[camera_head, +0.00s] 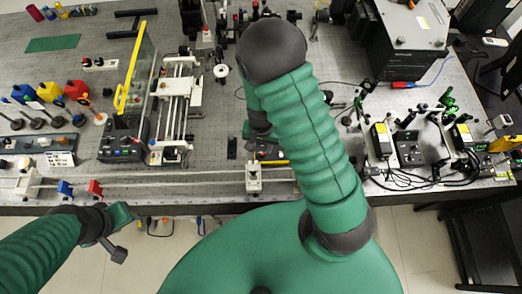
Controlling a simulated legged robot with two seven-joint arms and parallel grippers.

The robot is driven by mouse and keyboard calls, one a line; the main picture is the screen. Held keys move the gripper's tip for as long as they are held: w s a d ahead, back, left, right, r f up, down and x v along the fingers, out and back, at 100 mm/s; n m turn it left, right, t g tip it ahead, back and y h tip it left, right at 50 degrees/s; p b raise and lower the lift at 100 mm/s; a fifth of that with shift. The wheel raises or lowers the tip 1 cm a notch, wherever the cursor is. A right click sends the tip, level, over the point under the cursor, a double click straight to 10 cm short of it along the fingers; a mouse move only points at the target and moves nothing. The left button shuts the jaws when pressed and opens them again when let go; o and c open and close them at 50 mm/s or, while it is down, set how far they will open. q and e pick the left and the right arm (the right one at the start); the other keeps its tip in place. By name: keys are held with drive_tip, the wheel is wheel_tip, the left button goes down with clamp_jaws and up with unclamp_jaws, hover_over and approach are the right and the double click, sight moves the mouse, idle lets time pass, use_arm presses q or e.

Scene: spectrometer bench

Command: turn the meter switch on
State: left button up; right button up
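I cannot tell for sure which device is the meter, and no switch can be made out. A dark control box with small knobs (122,142) stands at the left front of the bench. A dark device (268,153) sits near the bench's front edge in the middle, partly hidden by my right arm. My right gripper (264,141) points down over that device. My bent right arm covers much of it, and its fingers are too small to read. My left gripper (121,235) is at the lower left, in front of the bench edge and away from the devices; its finger opening is unclear.
A clear panel with a yellow edge (131,75) stands upright at left. A white rail stage (176,105) is beside it. A long rail (200,181) runs along the front edge. Cabled optics mounts (410,150) crowd the right. A large dark instrument (408,40) stands at back right.

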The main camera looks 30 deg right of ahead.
sight(262, 154)
wheel_tip(262, 154, down, 3)
drive_tip(key=shift+a, duration=0.1)
drive_tip(key=shift+f, duration=0.25)
drive_tip(key=shift+s+d+f, duration=0.1)
drive_tip(key=shift+s+d, duration=0.15)
drive_tip(key=shift+d, duration=0.1)
drive_tip(key=shift+w+f, duration=0.1)
drive_tip(key=c, duration=0.4)
drive_tip(key=shift+w+a, duration=0.1)
drive_tip(key=shift+a, duration=0.05)
clamp_jaws()
